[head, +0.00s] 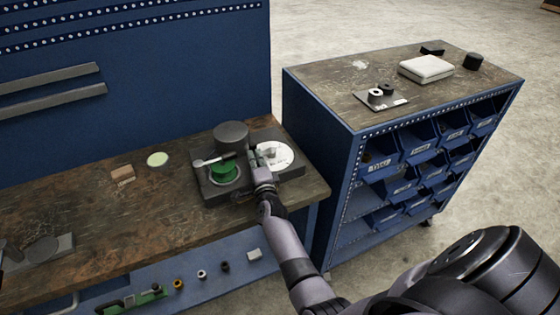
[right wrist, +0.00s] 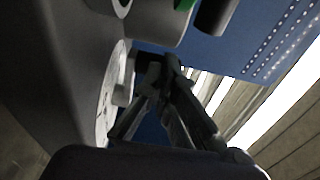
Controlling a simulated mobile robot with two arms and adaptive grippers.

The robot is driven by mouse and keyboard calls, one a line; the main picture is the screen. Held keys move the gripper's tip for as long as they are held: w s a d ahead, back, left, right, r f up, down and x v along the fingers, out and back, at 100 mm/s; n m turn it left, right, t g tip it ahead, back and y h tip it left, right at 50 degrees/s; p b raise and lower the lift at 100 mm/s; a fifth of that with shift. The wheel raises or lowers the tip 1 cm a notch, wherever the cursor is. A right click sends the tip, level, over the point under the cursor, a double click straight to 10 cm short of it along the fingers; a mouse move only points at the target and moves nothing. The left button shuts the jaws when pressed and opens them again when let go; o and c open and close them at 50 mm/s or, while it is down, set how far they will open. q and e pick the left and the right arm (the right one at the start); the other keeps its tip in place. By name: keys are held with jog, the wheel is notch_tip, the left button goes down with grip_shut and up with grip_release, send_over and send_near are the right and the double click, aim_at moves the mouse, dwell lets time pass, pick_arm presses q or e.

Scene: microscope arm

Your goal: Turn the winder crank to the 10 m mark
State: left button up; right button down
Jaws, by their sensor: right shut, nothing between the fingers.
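The winder (head: 208,190) is a dark grey unit on the wooden bench, with a green spool (head: 224,173), a grey cylinder (head: 231,132) behind it and a white round dial (head: 277,154) on its right. A light bar (head: 209,160) lies across the spool's side; I cannot tell if it is the crank. My right gripper (head: 257,157) is over the winder between spool and dial, its fingers shut and empty. In the right wrist view its fingers (right wrist: 158,72) come together beside the white dial (right wrist: 108,92). The dial's marks are unreadable. My left gripper is not seen.
A green-topped disc (head: 157,159) and a small brown block (head: 122,174) lie left of the winder. A blue bin cabinet (head: 345,180) stands to the right, with a white box (head: 426,68) on top. The bench (head: 100,235) has free room in front.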

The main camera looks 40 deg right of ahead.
jog(key=shift+w+a+b, duration=0.25)
jog(key=shift+w+b, duration=0.35)
jog(key=shift+w, duration=0.4)
jog(key=shift+w+b, duration=0.55)
jog(key=shift+w, duration=0.25)
dwell(0.4)
